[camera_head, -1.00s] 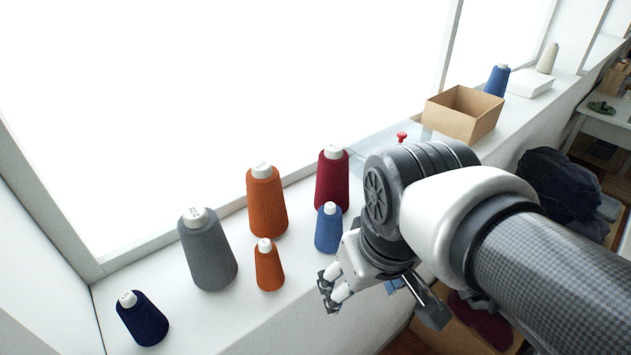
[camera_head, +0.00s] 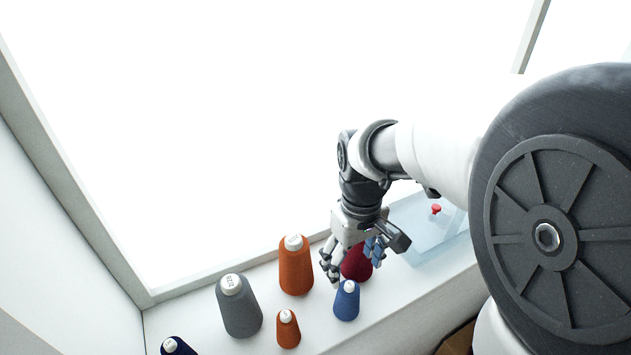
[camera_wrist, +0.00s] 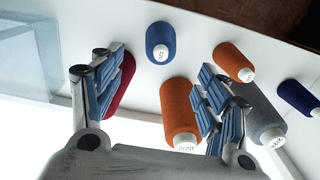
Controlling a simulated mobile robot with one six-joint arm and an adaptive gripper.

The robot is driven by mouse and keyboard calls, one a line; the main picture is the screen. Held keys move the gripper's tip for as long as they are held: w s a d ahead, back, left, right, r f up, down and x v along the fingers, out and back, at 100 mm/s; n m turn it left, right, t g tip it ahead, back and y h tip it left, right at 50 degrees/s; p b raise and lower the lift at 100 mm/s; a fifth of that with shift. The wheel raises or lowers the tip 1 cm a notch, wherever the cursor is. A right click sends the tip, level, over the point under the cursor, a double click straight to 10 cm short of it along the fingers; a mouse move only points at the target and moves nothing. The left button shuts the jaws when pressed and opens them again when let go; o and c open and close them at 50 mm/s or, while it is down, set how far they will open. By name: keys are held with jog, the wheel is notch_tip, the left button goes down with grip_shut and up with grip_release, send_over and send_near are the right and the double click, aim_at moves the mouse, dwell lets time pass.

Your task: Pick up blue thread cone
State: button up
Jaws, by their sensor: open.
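A small blue thread cone (camera_head: 346,301) with a white top stands on the white sill, in front of the dark red cone (camera_head: 357,264). My gripper (camera_head: 350,262) is open and empty above the sill, partly covering the red cone. In the wrist view the blue cone (camera_wrist: 160,42) lies beyond the fingertips, between the two fingers' directions and apart from them. The left finger in that view overlaps the red cone (camera_wrist: 122,88). The right finger partly covers the large orange cone (camera_wrist: 180,110). A darker navy cone (camera_head: 177,347) stands at the lower left, cut by the frame edge.
A large orange cone (camera_head: 296,266), a small orange cone (camera_head: 287,329) and a grey cone (camera_head: 239,306) stand left of the blue cone. A clear bluish tray (camera_head: 425,232) with a red knob (camera_head: 436,209) is to the right. The window runs behind the sill.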

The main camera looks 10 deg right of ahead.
aim_at(350, 283)
notch_tip(350, 283, down, 7)
jog(key=shift+r, duration=0.15)
jog(key=shift+f, duration=2.7)
jog(key=shift+s, duration=0.1)
jog(key=shift+c, duration=0.4)
jog(key=c, duration=1.1)
jog(key=shift+r, duration=0.15)
jog(key=shift+c, duration=0.2)
